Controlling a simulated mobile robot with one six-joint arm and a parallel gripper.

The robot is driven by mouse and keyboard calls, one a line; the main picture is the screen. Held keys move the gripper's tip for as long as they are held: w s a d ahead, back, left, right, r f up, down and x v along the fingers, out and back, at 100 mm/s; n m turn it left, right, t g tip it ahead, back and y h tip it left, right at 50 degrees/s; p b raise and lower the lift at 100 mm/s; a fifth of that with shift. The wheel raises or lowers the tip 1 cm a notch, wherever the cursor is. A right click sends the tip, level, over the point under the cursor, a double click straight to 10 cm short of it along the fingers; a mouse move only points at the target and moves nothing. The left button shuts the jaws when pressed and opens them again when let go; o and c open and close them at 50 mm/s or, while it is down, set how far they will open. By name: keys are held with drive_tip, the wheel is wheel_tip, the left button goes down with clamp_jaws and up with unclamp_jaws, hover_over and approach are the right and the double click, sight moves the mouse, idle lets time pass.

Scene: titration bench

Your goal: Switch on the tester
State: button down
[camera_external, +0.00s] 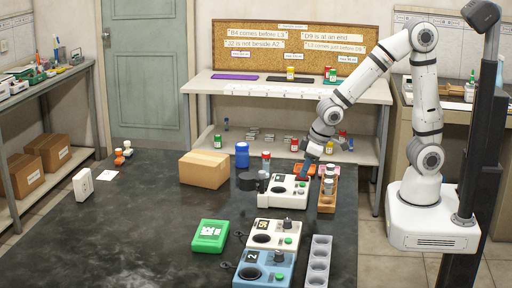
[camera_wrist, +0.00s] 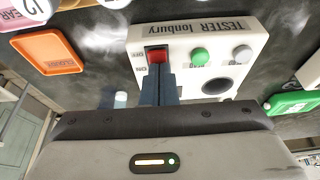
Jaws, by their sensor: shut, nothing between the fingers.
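The tester (camera_wrist: 180,38) is a white box labelled "TESTER Ionbury" in the wrist view. It has a red switch (camera_wrist: 157,56), a green button (camera_wrist: 200,57), a grey knob (camera_wrist: 242,54) and a dark round well (camera_wrist: 215,86). My gripper (camera_wrist: 159,74) is shut and empty, its fingertips at the red switch and partly covering it. Contact and the switch's position cannot be told for sure. In the external view my gripper (camera_external: 304,174) is low over the far right corner of the white tester (camera_external: 280,200) on the dark table.
A white device (camera_external: 262,238) and a blue device (camera_external: 258,272) stand nearer on the table (camera_external: 130,235). A wooden rack (camera_external: 327,207) is right of the tester, a cardboard box (camera_external: 203,170) left. A green case (camera_external: 210,236) lies front left. The table's left side is mostly clear.

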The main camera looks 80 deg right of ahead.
drive_tip(key=shift+s+d+f, duration=0.1)
drive_tip(key=shift+s+f, duration=0.25)
drive_tip(key=shift+s, duration=0.15)
drive_tip(key=shift+r, duration=0.1)
drive_tip(key=shift+s+r+p, duration=0.1)
drive_tip(key=shift+r+p, duration=0.2)
drive_tip(key=shift+r, duration=0.05)
drive_tip(key=p+v, duration=0.1)
drive_tip(key=v, duration=1.2)
drive_tip(key=shift+r+p, duration=0.25)
drive_tip(key=shift+p, duration=0.15)
drive_tip(key=shift+f, duration=0.1)
